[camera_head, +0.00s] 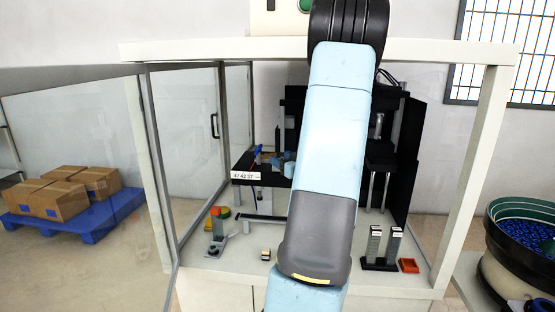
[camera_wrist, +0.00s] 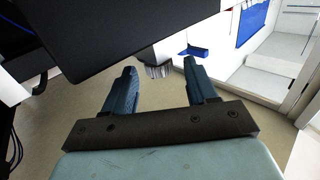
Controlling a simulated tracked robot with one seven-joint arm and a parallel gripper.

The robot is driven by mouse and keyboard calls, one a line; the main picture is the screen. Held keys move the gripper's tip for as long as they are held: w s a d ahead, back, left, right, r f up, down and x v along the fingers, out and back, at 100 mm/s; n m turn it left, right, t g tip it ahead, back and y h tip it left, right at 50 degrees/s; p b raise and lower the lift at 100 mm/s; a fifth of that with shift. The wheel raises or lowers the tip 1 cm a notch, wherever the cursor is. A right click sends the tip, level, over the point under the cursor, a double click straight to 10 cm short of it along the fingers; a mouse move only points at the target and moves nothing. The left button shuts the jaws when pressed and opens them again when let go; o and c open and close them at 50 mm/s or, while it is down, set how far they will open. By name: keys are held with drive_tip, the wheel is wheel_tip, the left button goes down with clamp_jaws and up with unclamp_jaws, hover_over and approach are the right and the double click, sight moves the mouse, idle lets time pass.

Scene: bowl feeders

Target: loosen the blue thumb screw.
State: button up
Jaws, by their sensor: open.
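My gripper (camera_wrist: 160,68) is open in the wrist view, with its two dark blue fingers apart. A grey ridged knob (camera_wrist: 157,71) shows between and beyond the fingertips, under the edge of a large dark plate (camera_wrist: 90,35); no contact is visible. A small blue piece (camera_wrist: 196,51) shows just beyond the right fingertip. I cannot tell for sure which of these is the blue thumb screw. In the head view, a blue part (camera_head: 257,153) stands at the left of the black machine (camera_head: 405,125). My arm hides the middle of the machine there.
A white frame (camera_head: 480,170) surrounds the machine, with an open glass door (camera_head: 186,150) at left. On the bench are grey blocks in a black holder (camera_head: 380,265), an orange tray (camera_head: 409,266) and small parts. A bowl feeder (camera_head: 520,240) stands at right, boxes (camera_head: 60,195) at left.

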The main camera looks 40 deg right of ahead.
drive_tip(key=shift+w+d, duration=0.2)
drive_tip(key=shift+w, duration=1.15)
drive_tip(key=c, duration=0.9)
drive_tip(key=shift+n+y, duration=0.3)
drive_tip(key=shift+y, duration=0.2)
drive_tip(key=shift+n+y, duration=0.6)
drive_tip(key=shift+y, duration=0.4)
drive_tip(key=o, duration=0.9)
